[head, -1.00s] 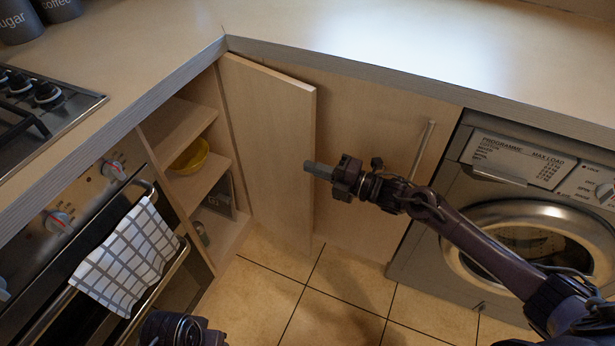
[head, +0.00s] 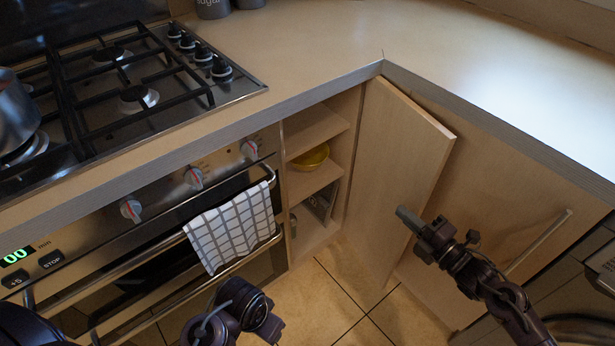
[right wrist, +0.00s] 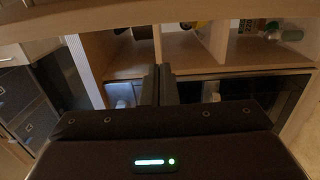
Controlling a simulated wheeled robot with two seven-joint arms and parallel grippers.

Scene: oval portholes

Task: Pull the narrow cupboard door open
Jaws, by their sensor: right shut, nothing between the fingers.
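The narrow cupboard door (head: 398,165) is a pale wood panel. It stands swung open at the inner corner, with the cupboard's shelves (head: 316,130) exposed to its left. My right gripper (head: 403,214) is in front of the door near its free edge, on the shelf side. Its fingers are shut with nothing between them; whether they touch the door I cannot tell. In the right wrist view the shut fingers (right wrist: 160,84) point towards the shelf compartments. Part of my left arm shows at the bottom of the head view, but its gripper jaws do not.
A yellow bowl (head: 312,157) sits on a shelf. The oven with a checked towel (head: 233,228) on its rail is left of the cupboard. A closed wider door with a bar handle (head: 540,243) is on the right. Tiled floor (head: 345,308) is clear below.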

